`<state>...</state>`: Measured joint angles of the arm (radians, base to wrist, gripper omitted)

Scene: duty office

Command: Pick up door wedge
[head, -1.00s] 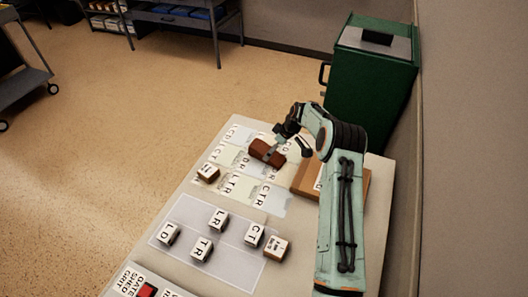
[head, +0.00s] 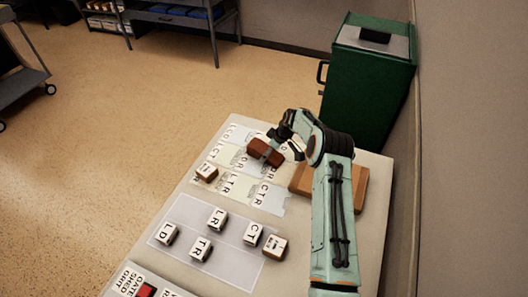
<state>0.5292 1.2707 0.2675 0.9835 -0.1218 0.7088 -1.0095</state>
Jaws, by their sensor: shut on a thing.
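The door wedge (head: 262,151) is a reddish-brown block at the far part of the table, over the lettered mat. My gripper (head: 276,150) reaches it from the right and is shut on it, with a finger against its near side. The far finger is partly hidden by the wedge and the gripper body. I cannot tell whether the wedge touches the mat or is slightly above it.
The lettered mat (head: 233,186) lies under the wedge, with a small brown-and-white block (head: 206,172) at its left. Several lettered white cubes stand on a pale sheet (head: 183,212) nearer. A flat brown box (head: 359,186) lies right; a green bin (head: 366,95) stands behind the table.

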